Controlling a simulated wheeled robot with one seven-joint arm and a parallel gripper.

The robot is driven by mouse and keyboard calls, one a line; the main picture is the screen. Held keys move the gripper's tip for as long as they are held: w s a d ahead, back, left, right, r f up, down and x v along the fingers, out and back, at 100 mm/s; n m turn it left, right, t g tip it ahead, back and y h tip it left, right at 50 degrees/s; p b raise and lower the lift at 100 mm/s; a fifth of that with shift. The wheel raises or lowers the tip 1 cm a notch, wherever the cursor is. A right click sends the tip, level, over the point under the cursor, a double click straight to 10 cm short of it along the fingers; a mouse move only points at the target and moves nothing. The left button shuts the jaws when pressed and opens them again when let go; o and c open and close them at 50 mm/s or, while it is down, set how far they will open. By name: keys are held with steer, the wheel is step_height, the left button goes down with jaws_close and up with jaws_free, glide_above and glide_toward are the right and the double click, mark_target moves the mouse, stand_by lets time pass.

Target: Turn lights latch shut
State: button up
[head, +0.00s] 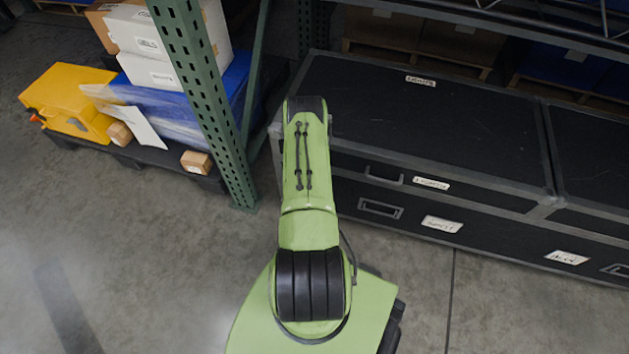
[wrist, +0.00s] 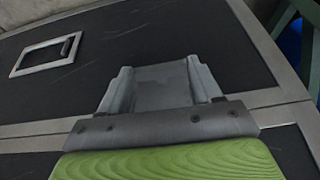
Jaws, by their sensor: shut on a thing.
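The lights case (head: 440,120) is a long black case with grey edges and white labels, one on its top and one on its front (head: 431,183). In the wrist view my gripper (wrist: 160,85) is against the black case face (wrist: 110,50). Its two grey fingers stand apart, shut on a grey plate-like piece between them, which I take as the lights latch (wrist: 162,75). The gripper hides part of it, so its turn angle is unclear. In the head view my green arm hides the gripper and the latch.
A recessed handle (wrist: 45,55) lies left of the gripper. Another black case (head: 440,222) is under the lights case. A green rack post (head: 205,100) stands close left of my arm. A pallet with boxes (head: 150,70) is beyond it. The floor at left is clear.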

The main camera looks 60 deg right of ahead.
steer(key=o, duration=1.1)
steer(key=shift+c, duration=0.2)
steer(key=p+v, duration=0.6)
steer(key=v, duration=0.9)
steer(key=shift+r, duration=0.4)
steer(key=shift+s, duration=0.1)
